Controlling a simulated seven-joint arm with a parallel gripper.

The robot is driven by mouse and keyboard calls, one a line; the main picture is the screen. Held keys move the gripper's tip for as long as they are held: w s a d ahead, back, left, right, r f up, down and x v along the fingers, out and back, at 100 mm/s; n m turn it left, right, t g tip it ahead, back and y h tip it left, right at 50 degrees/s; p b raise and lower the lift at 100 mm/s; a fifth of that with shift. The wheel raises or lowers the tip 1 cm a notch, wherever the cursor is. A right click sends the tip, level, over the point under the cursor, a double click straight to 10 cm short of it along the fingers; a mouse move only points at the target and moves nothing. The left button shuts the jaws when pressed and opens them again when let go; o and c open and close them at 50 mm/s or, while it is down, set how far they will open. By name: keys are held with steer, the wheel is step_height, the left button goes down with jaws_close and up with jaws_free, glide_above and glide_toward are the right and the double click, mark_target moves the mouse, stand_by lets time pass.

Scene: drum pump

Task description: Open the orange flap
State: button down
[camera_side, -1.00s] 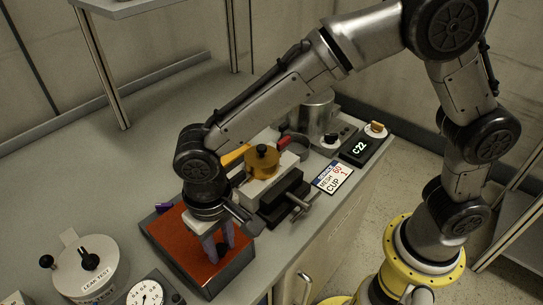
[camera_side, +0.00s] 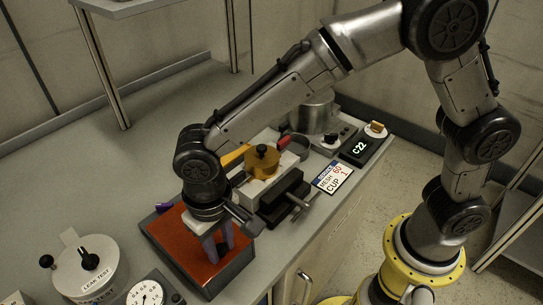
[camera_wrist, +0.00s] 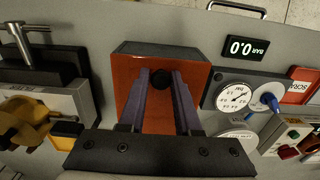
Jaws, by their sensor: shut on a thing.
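The orange flap (camera_side: 180,240) is the flat orange-red top of a dark box (camera_side: 228,280) on the bench. It lies flat on the box. It also shows in the wrist view (camera_wrist: 125,85), under my fingers. My gripper (camera_side: 222,254) points down over the flap with its purple fingers low at its surface. In the wrist view the fingertips (camera_wrist: 160,77) are on either side of a small dark round knob (camera_wrist: 160,80) on the flap, and they are shut on it.
A gauge (camera_side: 146,296) and a leak-test drum (camera_side: 90,265) stand left of the box. A dark clamp (camera_side: 284,196) with a brass part (camera_side: 262,162) stands close behind it on the right. The bench is clear toward the back left.

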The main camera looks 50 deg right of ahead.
steer(key=shift+w+a+r+g, duration=0.15)
steer(key=shift+r+g, duration=0.15)
steer(key=shift+r, duration=0.6)
steer(key=shift+w, duration=0.1)
steer(key=shift+w+r, duration=0.3)
steer(key=shift+r, duration=0.4)
steer(key=shift+w+r, duration=0.3)
steer(key=shift+r, duration=0.4)
steer(key=shift+w+d+r+g, duration=0.15)
steer(key=shift+w+r+g, duration=0.05)
steer(key=shift+r, duration=0.25)
steer(key=shift+w+d+r+g, duration=0.1)
steer(key=shift+w+r+g, duration=0.1)
steer(key=shift+r, duration=0.25)
